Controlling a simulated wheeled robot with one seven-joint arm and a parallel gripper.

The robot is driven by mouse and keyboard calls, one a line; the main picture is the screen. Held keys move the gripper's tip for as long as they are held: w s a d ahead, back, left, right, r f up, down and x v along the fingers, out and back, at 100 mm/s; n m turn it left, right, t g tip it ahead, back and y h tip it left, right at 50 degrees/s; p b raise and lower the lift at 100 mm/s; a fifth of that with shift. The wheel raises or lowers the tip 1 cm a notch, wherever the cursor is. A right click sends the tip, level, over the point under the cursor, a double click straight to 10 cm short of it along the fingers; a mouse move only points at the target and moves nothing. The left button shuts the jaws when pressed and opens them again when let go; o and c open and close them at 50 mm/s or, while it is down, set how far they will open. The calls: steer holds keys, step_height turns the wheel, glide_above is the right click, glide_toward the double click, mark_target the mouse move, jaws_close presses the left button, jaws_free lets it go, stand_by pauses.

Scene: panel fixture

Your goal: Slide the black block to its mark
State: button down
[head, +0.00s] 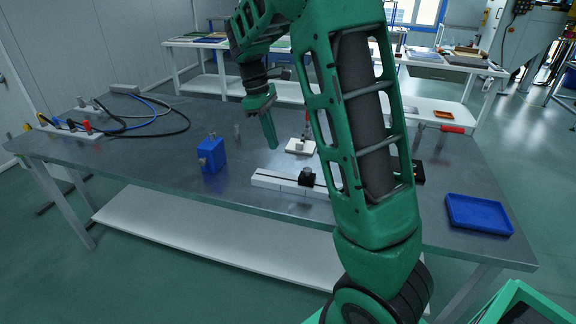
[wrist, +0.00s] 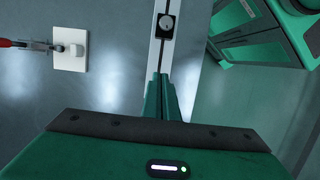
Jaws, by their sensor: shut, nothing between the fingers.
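The black block (head: 306,176) sits on a white slotted rail (head: 268,180) near the front edge of the table. In the wrist view, the black block (wrist: 166,26) shows a round grey spot on its top and straddles the dark slot of the rail (wrist: 156,48). My gripper (head: 273,146) is shut and empty, with its green fingers pointing down to the upper left of the block. In the wrist view, my gripper's fingertips (wrist: 165,76) appear over the rail, apart from the block. I cannot make out the mark. My arm hides the rail's right end in the head view.
A white plate with a red-handled clamp (head: 300,146) stands behind the rail. A blue box (head: 211,155) stands to the left, and a blue tray (head: 478,213) lies at the right. Cables (head: 160,118) lie at the back left. The tabletop between box and rail is clear.

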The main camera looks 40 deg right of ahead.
mark_target(307, 179)
steer(key=x, duration=1)
steer(key=shift+f, duration=0.15)
steer(key=shift+s+d, duration=0.75)
steer(key=shift+s, duration=0.25)
steer(key=shift+s+d, duration=0.4)
steer(key=shift+s, duration=0.1)
steer(key=shift+s+d, duration=0.4)
steer(key=shift+s, duration=0.1)
